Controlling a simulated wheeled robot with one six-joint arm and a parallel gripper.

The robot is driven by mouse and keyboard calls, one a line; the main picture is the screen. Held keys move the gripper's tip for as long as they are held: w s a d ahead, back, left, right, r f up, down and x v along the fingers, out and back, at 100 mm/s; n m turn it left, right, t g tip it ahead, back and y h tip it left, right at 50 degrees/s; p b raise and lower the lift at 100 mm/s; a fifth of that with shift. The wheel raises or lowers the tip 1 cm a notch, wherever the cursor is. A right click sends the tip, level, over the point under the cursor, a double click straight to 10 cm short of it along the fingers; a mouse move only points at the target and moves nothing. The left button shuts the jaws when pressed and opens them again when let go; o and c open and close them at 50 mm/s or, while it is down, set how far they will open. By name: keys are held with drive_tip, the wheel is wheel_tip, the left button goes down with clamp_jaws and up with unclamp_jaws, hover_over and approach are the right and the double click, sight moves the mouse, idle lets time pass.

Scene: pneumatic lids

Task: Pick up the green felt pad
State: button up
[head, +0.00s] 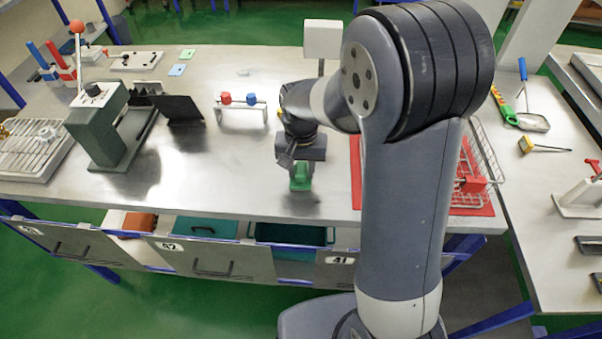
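A small flat green pad (187,54) lies on the steel table at the back left, beside a light blue pad (177,70). My gripper (300,176) is low over the table's front middle, well to the right of and nearer than the pads. A green piece shows at its end; I cannot tell whether it is part of the gripper or something in it. The fingers are too small and too covered to tell whether they are open or shut.
Left of my gripper stand a small rack with red and blue knobs (239,106), a dark upright plate (181,109) and a grey lever press (98,120). A wire basket (484,150) on a red mat stands right, partly behind my arm. Open drawers (290,235) lie below the front edge.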

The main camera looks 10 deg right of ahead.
sight(301, 168)
drive_tip(key=c, duration=0.7)
drive_tip(key=shift+o, duration=0.2)
wheel_tip(301, 168, up, 10)
drive_tip(key=shift+r+b, duration=0.1)
drive_tip(key=shift+b, duration=0.2)
drive_tip(key=o, duration=0.5)
drive_tip(key=shift+c, duration=0.2)
drive_tip(key=c, duration=0.3)
